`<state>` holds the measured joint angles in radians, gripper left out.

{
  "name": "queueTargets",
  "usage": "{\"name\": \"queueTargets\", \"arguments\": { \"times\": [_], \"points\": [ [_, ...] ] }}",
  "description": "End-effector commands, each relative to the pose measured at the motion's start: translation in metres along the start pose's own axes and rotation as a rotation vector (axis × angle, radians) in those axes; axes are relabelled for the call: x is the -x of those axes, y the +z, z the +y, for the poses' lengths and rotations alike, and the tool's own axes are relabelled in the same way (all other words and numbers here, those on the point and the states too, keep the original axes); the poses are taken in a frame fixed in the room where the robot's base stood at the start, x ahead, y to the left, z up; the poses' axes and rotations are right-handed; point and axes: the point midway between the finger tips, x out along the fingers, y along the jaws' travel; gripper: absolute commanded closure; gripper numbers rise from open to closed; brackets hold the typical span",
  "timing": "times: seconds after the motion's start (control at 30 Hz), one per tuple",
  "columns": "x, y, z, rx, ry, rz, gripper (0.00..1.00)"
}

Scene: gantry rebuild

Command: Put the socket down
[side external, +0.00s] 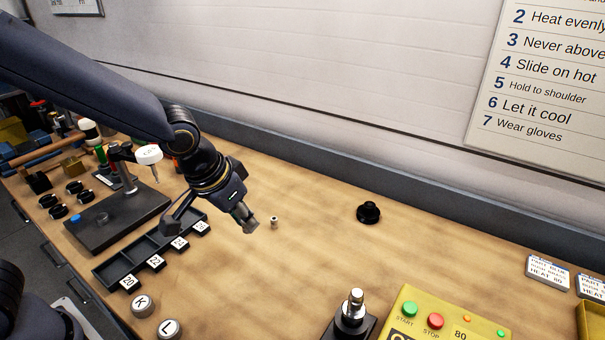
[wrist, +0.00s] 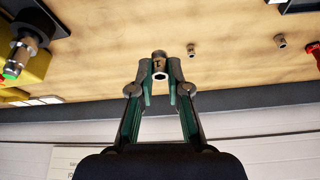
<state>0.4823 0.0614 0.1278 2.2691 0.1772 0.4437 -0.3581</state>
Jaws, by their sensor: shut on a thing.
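My gripper (wrist: 159,88) is shut on a small grey metal socket (wrist: 159,66), seen in the middle of the wrist view with its open end towards the camera and a dark mark on its side. In the side view my gripper (side external: 246,218) points down and right, low over the bench; the held socket cannot be made out there. A black rack (side external: 107,274) with tags 20, 22 and 24 and one more lies to its left. A small metal piece (side external: 274,222) stands on the bench just right of my gripper. I cannot tell whether the held socket touches the bench.
A black knob-like part (side external: 368,213) stands further right. A yellow control box (side external: 420,318) and a black post with a metal tip (side external: 353,312) are at the front right. Round pieces K (side external: 142,305) and L (side external: 170,329) lie at front left. The bench middle is mostly bare.

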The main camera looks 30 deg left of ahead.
Motion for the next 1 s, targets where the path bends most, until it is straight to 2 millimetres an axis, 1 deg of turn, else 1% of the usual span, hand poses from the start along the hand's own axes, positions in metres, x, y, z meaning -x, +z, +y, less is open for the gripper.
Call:
{"name": "queueTargets", "arguments": {
  "times": [0.07, 0.17, 0.33, 0.37, 0.4, 0.5, 0.6, 0.87, 1.0],
  "points": [
    [-0.005, -0.011, -0.002, 0.009, 0.0, 0.01, 1.0],
    [-0.025, -0.028, -0.001, 0.011, -0.003, 0.006, 1.0],
    [-0.062, -0.064, 0.004, 0.011, -0.002, 0.008, 1.0],
    [-0.068, -0.07, 0.005, 0.011, -0.002, 0.008, 1.0],
    [-0.079, -0.073, 0.006, 0.008, -0.002, 0.005, 1.0],
    [-0.104, -0.081, 0.007, 0.008, -0.002, 0.005, 1.0],
    [-0.121, -0.087, 0.009, 0.009, -0.001, 0.008, 1.0],
    [-0.141, -0.093, 0.01, 0.008, 0.0, 0.009, 1.0],
    [-0.161, -0.084, 0.01, 0.007, -0.001, 0.006, 1.0]
  ]
}}
